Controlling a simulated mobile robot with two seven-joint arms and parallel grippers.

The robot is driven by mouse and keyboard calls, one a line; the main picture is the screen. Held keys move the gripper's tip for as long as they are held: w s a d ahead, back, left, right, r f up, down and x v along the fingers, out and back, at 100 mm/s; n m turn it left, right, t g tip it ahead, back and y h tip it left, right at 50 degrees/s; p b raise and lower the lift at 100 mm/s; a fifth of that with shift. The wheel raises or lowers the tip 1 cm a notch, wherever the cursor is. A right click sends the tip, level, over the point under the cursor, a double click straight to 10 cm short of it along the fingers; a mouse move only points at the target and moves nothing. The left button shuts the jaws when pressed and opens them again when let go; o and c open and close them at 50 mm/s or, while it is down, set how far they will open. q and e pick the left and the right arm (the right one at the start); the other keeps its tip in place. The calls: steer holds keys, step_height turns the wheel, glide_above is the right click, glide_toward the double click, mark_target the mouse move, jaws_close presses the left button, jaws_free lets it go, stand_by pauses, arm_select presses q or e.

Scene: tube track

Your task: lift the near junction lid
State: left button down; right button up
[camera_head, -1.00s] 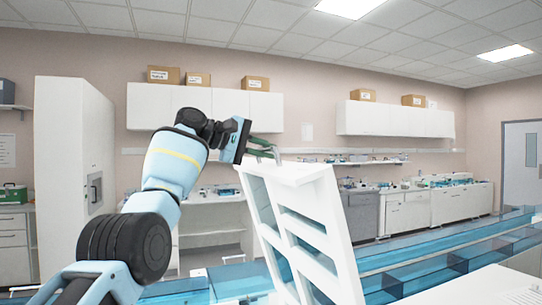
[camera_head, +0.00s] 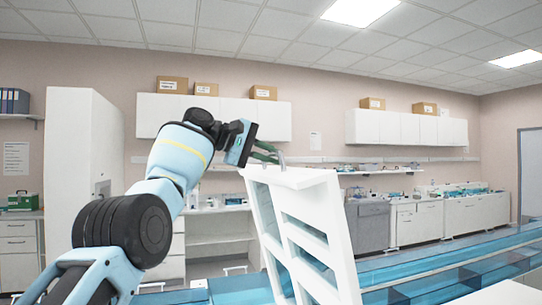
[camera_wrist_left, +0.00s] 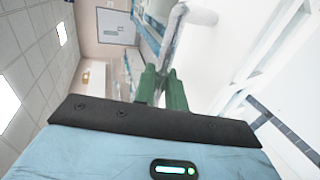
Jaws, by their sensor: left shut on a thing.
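The near junction lid (camera_head: 312,222) is a white slotted panel, standing steeply tilted in the middle of the head view. My left gripper (camera_head: 268,155) is at its top edge, with its green fingers shut on the lid's grey handle (camera_head: 282,161). In the left wrist view, the green fingers of my left gripper (camera_wrist_left: 163,78) close at the handle (camera_wrist_left: 172,38), with the white lid (camera_wrist_left: 225,50) to the right. The lid's lower edge is cut off by the frame. My right gripper is not in view.
Blue clear track channels (camera_head: 440,262) run behind and to the right of the lid. A white surface (camera_head: 500,293) lies at the lower right. Cabinets (camera_head: 418,222) and a tall white cupboard (camera_head: 85,165) stand along the back, well away from the lid.

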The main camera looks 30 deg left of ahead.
arm_select(q)
steer(key=shift+f, duration=0.1)
steer(key=c, duration=1.5)
jaws_free()
